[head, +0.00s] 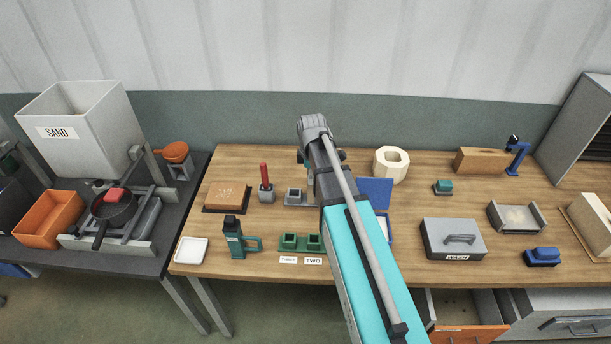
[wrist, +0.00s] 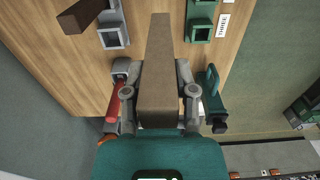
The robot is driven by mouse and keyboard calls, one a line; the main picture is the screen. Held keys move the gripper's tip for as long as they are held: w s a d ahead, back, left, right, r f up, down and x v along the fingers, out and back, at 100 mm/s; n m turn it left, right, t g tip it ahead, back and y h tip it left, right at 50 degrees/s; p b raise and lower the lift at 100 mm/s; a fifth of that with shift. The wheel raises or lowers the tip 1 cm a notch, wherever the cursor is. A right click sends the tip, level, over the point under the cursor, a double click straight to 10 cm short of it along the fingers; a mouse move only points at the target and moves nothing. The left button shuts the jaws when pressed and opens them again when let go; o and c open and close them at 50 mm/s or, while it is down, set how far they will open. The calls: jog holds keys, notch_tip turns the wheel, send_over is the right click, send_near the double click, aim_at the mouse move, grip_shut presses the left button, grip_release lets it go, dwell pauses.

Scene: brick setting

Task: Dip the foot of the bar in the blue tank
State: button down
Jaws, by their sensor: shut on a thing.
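My gripper (wrist: 160,95) is shut on a brown bar (wrist: 158,60) in the wrist view. The bar reaches out past the fingers over the wooden table, clear of the fixtures below. In the head view my arm hides the gripper and bar. A flat blue panel (head: 375,193) shows right of my arm, with a blue-edged pale part (head: 387,228) just in front of it. My arm covers their left side, so I cannot tell whether they form the blue tank. The tank is not in the wrist view.
A cream ring (head: 390,164) and a grey lidded box (head: 453,240) stand to the right. A drawer (head: 465,325) is open below.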

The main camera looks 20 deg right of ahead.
aim_at(311, 202)
notch_tip(311, 202, down, 4)
jog(key=b, duration=0.3)
jog(key=shift+s+r+b, duration=0.1)
jog(key=shift+s+b, duration=0.05)
jog(key=shift+b, duration=0.25)
jog(key=shift+s, duration=0.15)
